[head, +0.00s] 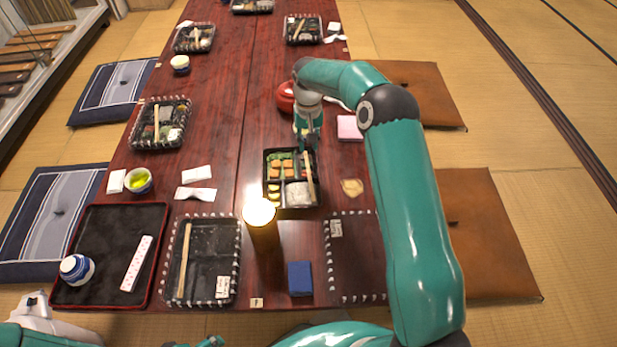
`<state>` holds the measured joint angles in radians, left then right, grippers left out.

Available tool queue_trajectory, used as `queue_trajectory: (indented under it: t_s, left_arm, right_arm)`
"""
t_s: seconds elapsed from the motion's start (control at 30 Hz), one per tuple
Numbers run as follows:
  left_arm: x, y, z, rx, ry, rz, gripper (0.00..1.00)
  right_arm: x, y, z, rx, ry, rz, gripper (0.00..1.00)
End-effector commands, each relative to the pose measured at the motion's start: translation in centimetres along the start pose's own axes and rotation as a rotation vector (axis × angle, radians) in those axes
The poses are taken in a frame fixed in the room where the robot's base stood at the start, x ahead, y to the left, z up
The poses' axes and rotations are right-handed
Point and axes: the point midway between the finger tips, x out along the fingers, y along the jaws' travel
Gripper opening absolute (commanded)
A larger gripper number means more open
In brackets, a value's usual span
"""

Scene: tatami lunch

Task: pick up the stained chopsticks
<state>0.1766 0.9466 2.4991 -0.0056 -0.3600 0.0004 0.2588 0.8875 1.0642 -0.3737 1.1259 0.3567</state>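A pair of light wooden chopsticks (309,178) lies along the right side of a filled black bento tray (276,203). My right gripper (309,146) points down at the far end of these chopsticks; its fingers are small and dark, and I cannot tell whether they are open or touch the chopsticks. Another pair of chopsticks (184,262) lies in the nearly empty black tray (206,298) at the near left. No stain can be made out on either pair. My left gripper's fingers are not in view; only teal parts of my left arm show at the bottom edge.
A tall amber cup (262,228) stands just in front of the bento. A dark red-rimmed tray (108,290) is at left.

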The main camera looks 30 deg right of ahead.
Motion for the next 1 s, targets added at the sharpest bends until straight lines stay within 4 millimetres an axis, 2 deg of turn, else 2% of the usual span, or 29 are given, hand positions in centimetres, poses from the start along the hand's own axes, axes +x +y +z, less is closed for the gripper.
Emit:
queue_trajectory:
  t_s: [0.03, 0.1, 0.47, 0.73, 1.0]
  left_arm:
    - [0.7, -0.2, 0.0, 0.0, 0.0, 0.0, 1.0]
    - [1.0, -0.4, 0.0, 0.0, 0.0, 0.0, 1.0]
    - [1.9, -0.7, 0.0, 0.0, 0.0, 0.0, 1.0]
    - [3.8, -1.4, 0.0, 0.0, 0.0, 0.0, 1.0]
    - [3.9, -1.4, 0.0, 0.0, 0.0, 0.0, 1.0]
  right_arm:
    - [1.5, 0.0, 0.0, 0.0, -0.002, 0.001, 0.25]
    - [2.6, 0.0, 0.0, -0.001, -0.001, 0.0, 0.25]
    - [5.1, -0.1, -0.1, -0.001, 0.001, -0.001, 0.25]
    - [8.9, -0.2, -0.4, -0.002, -0.001, 0.0, 0.25]
    - [9.4, -0.3, -0.5, -0.002, 0.001, -0.001, 0.25]
